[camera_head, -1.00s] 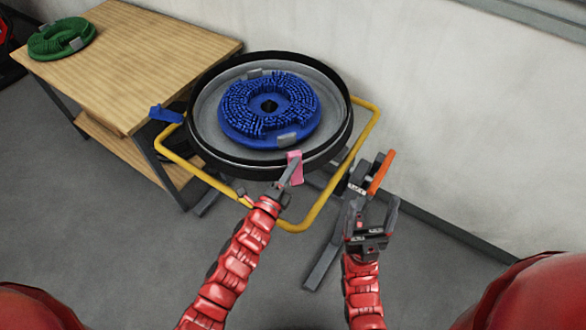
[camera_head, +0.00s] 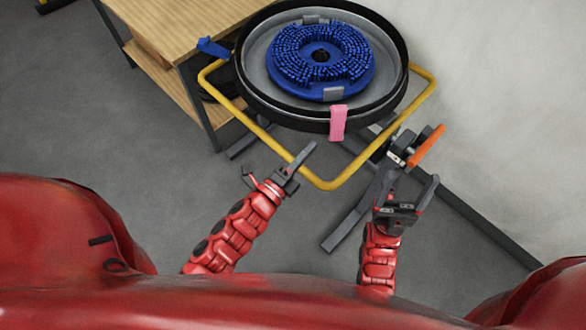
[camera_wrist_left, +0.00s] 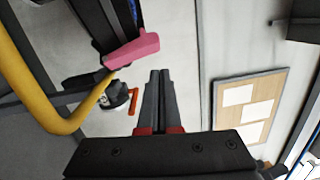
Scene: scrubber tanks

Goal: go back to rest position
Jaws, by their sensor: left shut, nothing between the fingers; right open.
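My left gripper (camera_head: 305,158) is shut and empty, just in front of the yellow frame and below the pink tab (camera_head: 338,122) on the tank's rim. It is apart from the tab. In the left wrist view my left gripper (camera_wrist_left: 159,75) has its fingers together, with the pink tab (camera_wrist_left: 131,50) to the upper left. My right gripper (camera_head: 411,180) is open and empty, below the orange handle (camera_head: 428,146). The round black-rimmed tank (camera_head: 257,98) holds a blue bristled scrubber brush (camera_head: 355,48) lying flat.
A yellow tube frame (camera_head: 272,144) surrounds the tank. A blue tab (camera_head: 212,47) sits at its left. A wooden table (camera_head: 160,25) stands at the upper left. A wall is on the right. Grey floor (camera_head: 80,110) is clear at left.

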